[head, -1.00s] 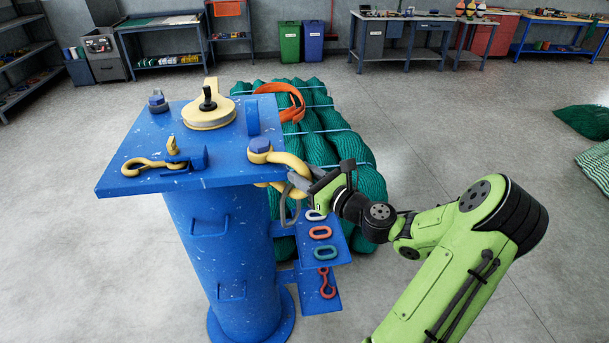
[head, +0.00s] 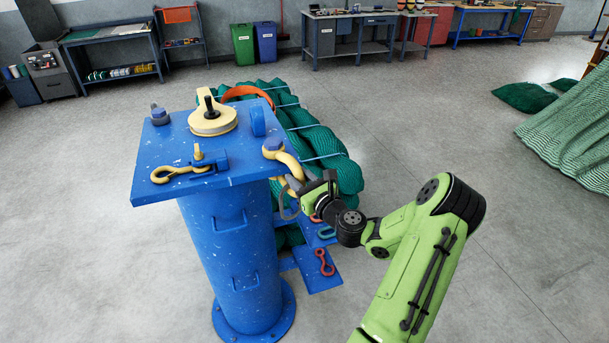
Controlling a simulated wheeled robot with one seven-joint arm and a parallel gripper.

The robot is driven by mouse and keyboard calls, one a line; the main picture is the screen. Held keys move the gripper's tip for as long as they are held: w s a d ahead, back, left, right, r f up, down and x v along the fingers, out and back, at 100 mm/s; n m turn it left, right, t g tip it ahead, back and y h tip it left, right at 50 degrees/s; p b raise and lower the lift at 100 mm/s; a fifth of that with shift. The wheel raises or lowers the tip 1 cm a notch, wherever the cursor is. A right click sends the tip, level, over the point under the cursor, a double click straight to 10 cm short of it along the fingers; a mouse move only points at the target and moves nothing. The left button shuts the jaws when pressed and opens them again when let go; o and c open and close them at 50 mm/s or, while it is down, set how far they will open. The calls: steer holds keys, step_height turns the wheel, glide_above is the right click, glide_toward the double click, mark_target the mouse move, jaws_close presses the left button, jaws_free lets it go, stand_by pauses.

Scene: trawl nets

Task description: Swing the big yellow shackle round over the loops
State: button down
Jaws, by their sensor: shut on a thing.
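The big yellow shackle (head: 287,160) is mounted at the right corner of the top plate (head: 160,138) of a blue post (head: 225,255). Its bow curves out past the plate edge and down to my gripper (head: 297,187). My gripper is shut on the shackle's bow; the fingertips partly hide the contact. Coloured loops lie on a blue side shelf below: a green one (head: 327,233) and a red one (head: 316,219), partly covered by my gripper. A red hook-like link (head: 324,262) lies on the lower shelf.
A bundle of green net (head: 325,150) with an orange ring (head: 249,91) lies behind the post. The floor at left is clear.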

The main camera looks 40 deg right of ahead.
steer(key=shift+w+a+r, duration=0.1)
steer(key=shift+w+a, duration=0.2)
steer(key=shift+a, duration=0.6)
steer(key=shift+w+a, duration=0.25)
steer(key=shift+a, duration=0.6)
steer(key=shift+w+a, duration=0.1)
steer(key=c, duration=1)
jaws_free()
steer(key=shift+o, duration=0.8)
steer(key=shift+w+a, duration=0.15)
steer(key=shift+w, duration=0.05)
steer(key=shift+s, duration=0.1)
